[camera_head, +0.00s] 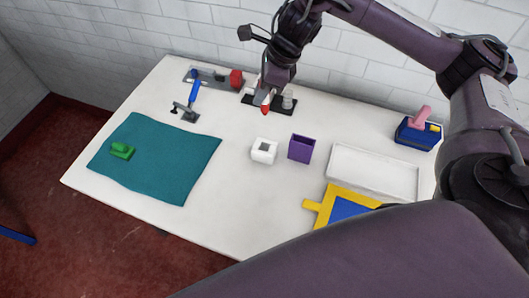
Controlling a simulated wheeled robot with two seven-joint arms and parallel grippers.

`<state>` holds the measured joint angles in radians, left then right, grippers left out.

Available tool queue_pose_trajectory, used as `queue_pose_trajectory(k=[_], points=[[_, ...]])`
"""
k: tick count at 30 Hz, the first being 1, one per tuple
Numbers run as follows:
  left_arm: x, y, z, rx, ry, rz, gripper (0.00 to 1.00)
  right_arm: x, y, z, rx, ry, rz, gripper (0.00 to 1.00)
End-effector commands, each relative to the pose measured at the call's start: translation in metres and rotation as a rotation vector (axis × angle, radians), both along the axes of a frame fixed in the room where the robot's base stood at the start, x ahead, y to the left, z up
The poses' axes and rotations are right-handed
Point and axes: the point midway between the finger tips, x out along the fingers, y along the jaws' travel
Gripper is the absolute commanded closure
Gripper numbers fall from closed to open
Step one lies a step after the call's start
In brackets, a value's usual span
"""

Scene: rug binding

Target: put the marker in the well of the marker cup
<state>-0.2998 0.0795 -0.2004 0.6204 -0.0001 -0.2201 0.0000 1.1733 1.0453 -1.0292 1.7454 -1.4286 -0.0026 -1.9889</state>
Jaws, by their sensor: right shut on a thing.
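My right gripper (266,96) is above the back middle of the white table, in front of a black-based fixture. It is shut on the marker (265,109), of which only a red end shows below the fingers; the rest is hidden. A white block with a dark square well in its top, seemingly the marker cup (258,156), stands upright on the table, nearer the front than the gripper and apart from it. The well looks empty. My left gripper is not in view.
A purple open box (301,149) stands just right of the white block. A white tray (372,193), a yellow-and-blue frame (318,207) and a blue box (416,142) are at right. A teal cloth (165,160) with a green block (122,150) and a blue-handled clamp (193,98) are at left.

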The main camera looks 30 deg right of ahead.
Motion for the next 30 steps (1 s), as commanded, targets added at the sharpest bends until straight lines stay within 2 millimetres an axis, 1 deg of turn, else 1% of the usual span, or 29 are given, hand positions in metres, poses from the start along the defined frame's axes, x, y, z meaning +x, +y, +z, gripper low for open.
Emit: queue_pose_trajectory(k=[2, 5, 8, 11, 22, 24, 27, 30], points=[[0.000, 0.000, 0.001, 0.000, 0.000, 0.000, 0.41, 0.001, -0.002, 0.001, 0.000, 0.005, 0.042, 1.00], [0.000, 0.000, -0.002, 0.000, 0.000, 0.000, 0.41, 0.001, -0.003, -0.007, 0.001, 0.007, 0.068, 1.00], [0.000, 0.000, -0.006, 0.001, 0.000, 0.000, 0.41, 0.000, -0.002, -0.026, 0.000, 0.011, 0.071, 1.00], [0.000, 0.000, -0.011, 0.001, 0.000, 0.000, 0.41, 0.000, -0.002, -0.048, 0.001, 0.011, 0.069, 1.00], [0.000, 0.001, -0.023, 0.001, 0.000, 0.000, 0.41, 0.000, -0.001, -0.135, 0.002, 0.010, 0.066, 1.00], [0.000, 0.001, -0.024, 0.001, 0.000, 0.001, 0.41, 0.000, -0.002, -0.147, 0.001, 0.010, 0.067, 1.00], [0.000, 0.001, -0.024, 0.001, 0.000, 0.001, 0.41, 0.001, -0.003, -0.157, -0.001, 0.006, 0.067, 1.00], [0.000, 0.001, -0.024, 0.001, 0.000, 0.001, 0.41, 0.001, -0.003, -0.163, -0.002, 0.004, 0.069, 1.00]])
